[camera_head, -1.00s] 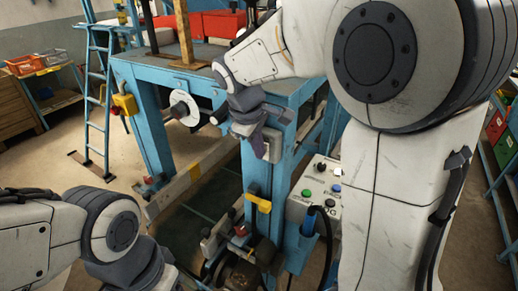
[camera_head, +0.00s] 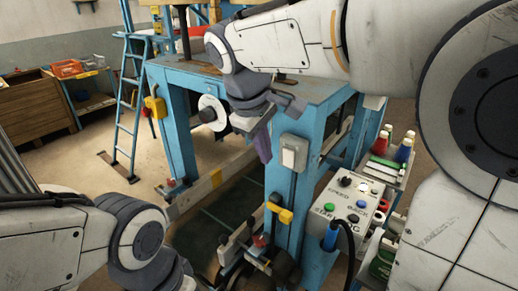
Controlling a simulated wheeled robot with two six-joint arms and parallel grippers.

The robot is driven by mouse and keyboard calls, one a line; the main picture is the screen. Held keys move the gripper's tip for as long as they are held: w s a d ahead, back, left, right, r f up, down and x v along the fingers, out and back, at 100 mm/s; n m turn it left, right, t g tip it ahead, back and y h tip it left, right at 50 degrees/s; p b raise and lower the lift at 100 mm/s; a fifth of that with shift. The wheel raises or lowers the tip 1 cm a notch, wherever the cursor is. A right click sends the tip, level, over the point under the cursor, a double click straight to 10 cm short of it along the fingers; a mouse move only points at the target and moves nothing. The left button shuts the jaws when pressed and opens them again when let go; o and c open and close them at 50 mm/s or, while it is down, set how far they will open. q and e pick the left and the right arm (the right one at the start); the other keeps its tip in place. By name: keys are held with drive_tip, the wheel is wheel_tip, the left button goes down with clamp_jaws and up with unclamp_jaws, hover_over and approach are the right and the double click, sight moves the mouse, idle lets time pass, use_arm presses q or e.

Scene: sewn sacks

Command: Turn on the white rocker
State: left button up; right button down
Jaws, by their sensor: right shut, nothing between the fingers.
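The white rocker (camera_head: 289,157) sits in a pale box on the front of a blue machine post. Which way it is tipped is too small to tell. My right gripper (camera_head: 263,150) hangs from the arm that comes in across the top right. Its fingers are shut and empty, pointing down, just left of the rocker box in the picture. I cannot tell the gap in depth, but the rocker is uncovered. My left arm comes in at the lower left, and its fingers are outside the picture.
A control box (camera_head: 345,209) with coloured buttons and a black cable stands right of the post. A yellow latch (camera_head: 280,212) sticks out below the rocker. A blue ladder (camera_head: 128,105) stands at left. Thread spools (camera_head: 404,150) stand behind at right.

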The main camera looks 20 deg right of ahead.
drive_tip(key=shift+s+a+r, duration=0.25)
drive_tip(key=shift+a+r, duration=0.05)
drive_tip(key=shift+r, duration=0.3)
drive_tip(key=shift+s+a+r, duration=0.25)
drive_tip(key=shift+r, duration=0.3)
